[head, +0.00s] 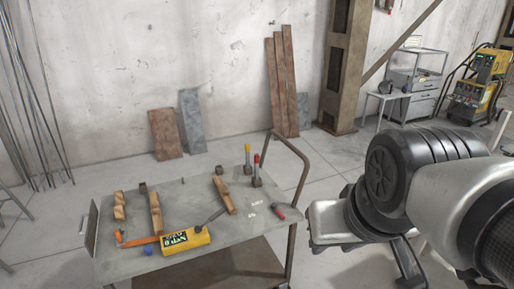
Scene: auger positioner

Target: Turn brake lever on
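I cannot tell for sure which part is the brake lever. Two upright levers stand at the back right of the grey metal cart (150,192), one with a red grip (256,160) and one with a yellow grip (247,152). A yellow cylinder (186,240) with dark lettering lies near the cart's front edge. A dark rod (212,218) rises from its right end, and an orange bar (140,241) reaches out to its left. My arm enters at the right, to the right of the cart and apart from these things. I cannot make out my gripper's fingers.
Wooden blocks (155,213) and a small red-handled tool (280,213) lie on the cart. A bent rail (303,170) rises at its right end. Planks lean on the wall behind. A yellow welding machine (476,85) stands at the back right. Floor is open behind the cart.

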